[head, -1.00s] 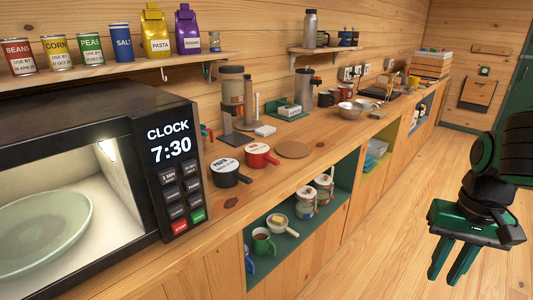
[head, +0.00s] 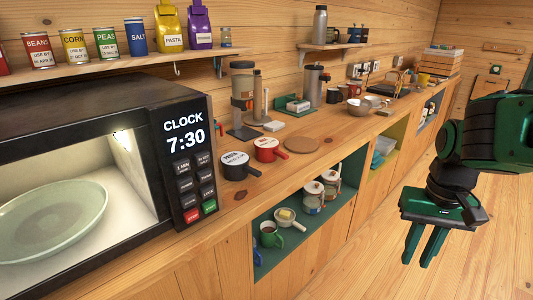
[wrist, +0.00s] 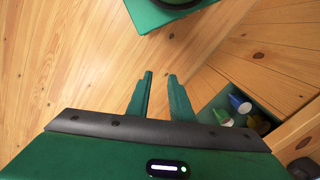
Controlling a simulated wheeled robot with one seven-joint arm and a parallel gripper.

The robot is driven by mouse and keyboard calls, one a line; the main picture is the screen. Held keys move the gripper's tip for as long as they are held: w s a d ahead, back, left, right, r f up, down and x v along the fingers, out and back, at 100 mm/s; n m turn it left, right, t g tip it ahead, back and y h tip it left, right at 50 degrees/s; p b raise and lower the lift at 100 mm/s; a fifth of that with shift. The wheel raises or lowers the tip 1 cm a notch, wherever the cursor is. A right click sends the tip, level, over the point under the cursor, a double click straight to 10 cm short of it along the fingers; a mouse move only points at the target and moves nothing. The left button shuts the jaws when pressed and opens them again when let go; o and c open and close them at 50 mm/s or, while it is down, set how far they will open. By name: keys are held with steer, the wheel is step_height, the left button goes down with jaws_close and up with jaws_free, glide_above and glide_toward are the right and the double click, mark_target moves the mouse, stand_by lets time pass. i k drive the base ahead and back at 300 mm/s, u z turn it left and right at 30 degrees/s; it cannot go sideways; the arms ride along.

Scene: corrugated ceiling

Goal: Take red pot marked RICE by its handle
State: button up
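A small red pot (head: 267,151) with a pale lid stands on the wooden counter, right of the microwave. The print on its lid is too small to read surely. Its handle points to the right, over the counter. A black pot (head: 235,170) with a similar lid stands just in front and left of it. My gripper (head: 418,260) hangs over the floor, well to the right of the red pot and lower, fingers pointing down. In the wrist view its fingers (wrist: 160,78) are apart with nothing between them. The red pot is not in the wrist view.
The microwave (head: 185,150) stands open at left. Behind the pots are a coffee machine (head: 243,95) and a round wooden board (head: 301,144). Open shelves below hold jars, a green mug (head: 271,236) and a small pan. The floor (head: 350,265) is clear.

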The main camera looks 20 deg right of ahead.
mark_target(266, 151)
steer(key=z, duration=1.35)
steer(key=k, duration=1.15)
steer(key=u, duration=0.65)
steer(key=i, duration=1.45)
steer(key=z, duration=0.05)
